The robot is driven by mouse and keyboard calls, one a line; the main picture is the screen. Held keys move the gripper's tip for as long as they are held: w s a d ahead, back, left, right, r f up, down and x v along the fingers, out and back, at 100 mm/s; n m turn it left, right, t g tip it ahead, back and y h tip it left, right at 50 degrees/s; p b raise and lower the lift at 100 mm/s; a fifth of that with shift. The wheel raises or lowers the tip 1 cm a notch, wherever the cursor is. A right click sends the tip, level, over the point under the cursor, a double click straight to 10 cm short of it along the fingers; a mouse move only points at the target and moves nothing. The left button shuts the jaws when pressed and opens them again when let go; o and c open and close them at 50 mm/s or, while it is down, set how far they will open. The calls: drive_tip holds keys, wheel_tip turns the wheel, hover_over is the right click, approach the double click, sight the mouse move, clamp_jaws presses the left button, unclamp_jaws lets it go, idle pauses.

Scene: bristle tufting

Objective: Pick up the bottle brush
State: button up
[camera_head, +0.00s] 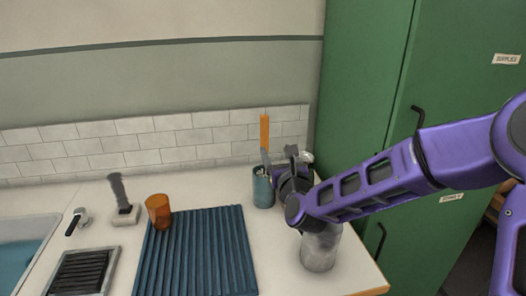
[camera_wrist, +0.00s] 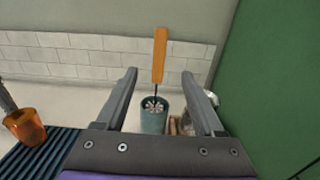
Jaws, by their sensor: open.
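The bottle brush (camera_head: 265,132) has an orange handle and stands upright, head down, in a teal cup (camera_head: 263,188) near the tiled wall. In the wrist view the brush handle (camera_wrist: 160,55) rises above the cup (camera_wrist: 153,120), with whitish bristles at the cup's mouth. My gripper (camera_wrist: 160,76) is open; its two fingers stand left and right of the handle in that view, with nothing held. I cannot tell how far the handle lies beyond the fingertips. In the head view my gripper (camera_head: 290,162) is just right of the cup, its fingers partly hidden.
A clear jar (camera_head: 320,248) stands under my forearm near the counter's right edge. A blue ribbed mat (camera_head: 195,255), an orange cup (camera_head: 158,210) and a grey-handled tool on a base (camera_head: 122,200) lie left. A green cabinet (camera_head: 365,90) bounds the right.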

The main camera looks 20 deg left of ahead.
sight(265, 128)
drive_tip(key=p+x, duration=0.1)
drive_tip(key=x, duration=1.5)
drive_tip(key=shift+w+r, duration=0.1)
drive_tip(key=shift+w, duration=0.1)
clamp_jaws()
idle(0.9)
